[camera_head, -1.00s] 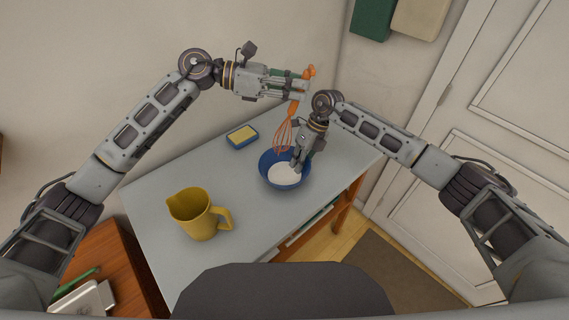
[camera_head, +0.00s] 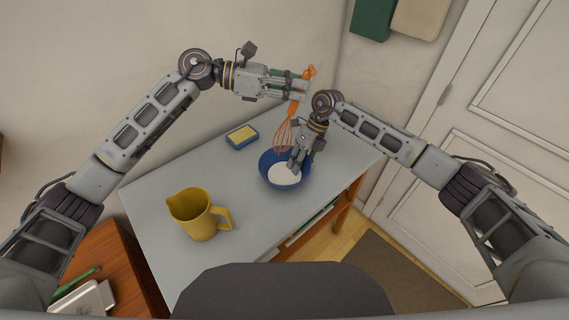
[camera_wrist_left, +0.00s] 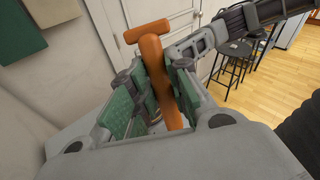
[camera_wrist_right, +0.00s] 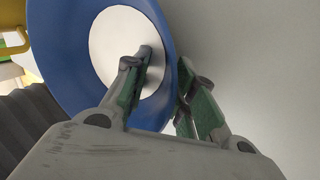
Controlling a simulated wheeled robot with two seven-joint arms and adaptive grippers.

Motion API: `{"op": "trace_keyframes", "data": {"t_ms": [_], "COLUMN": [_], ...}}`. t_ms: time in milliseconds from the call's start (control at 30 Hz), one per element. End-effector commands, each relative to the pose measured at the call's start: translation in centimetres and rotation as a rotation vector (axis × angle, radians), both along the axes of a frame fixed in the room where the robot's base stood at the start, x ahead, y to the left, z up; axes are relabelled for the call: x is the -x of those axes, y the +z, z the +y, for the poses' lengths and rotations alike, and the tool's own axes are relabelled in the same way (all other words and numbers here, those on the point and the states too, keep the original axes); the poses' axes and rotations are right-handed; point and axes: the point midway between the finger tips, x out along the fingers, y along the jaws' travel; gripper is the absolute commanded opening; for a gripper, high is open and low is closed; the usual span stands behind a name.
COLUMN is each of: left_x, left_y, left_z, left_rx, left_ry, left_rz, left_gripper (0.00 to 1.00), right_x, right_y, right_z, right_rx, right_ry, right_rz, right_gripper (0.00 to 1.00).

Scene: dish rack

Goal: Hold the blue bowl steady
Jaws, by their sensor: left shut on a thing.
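The blue bowl (camera_head: 265,171) stands upright on the table with a white content (camera_head: 286,175) inside. My right gripper (camera_head: 296,163) points down at the bowl's right rim. In the right wrist view, the fingers (camera_wrist_right: 166,60) straddle the blue bowl wall (camera_wrist_right: 62,62), one inside and one outside, with a gap between the inner finger and the wall. My left gripper (camera_head: 303,91) is shut on the orange handle of a whisk (camera_head: 283,134), also seen in the left wrist view (camera_wrist_left: 160,80). The whisk hangs wires down, above or behind the bowl's far rim; the exact gap is unclear.
A yellow jug (camera_head: 195,215) stands on the grey table (camera_head: 160,182) left of the bowl. A blue dish with a yellow block (camera_head: 242,136) lies behind. The table's right edge is close to the bowl. The table between jug and bowl is clear.

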Motion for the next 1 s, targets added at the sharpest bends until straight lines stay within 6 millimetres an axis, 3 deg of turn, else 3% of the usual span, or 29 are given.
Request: {"op": "trace_keyframes", "data": {"t_ms": [533, 1000], "left_x": [0.0, 0.0], "left_y": [0.0, 0.0], "left_z": [0.0, 0.0], "left_rx": [0.000, 0.000], "left_ry": [0.000, 0.000], "left_rz": [0.000, 0.000], "left_gripper": [0.00, 0.00], "right_x": [-0.3, -1.7], "right_y": [0.8, 6.4], "right_z": [-0.3, -2.4], "right_rx": [0.001, 0.001], "right_ry": [0.000, -0.001], "right_rz": [-0.001, -0.003], "right_gripper": [0.32, 0.32]}}
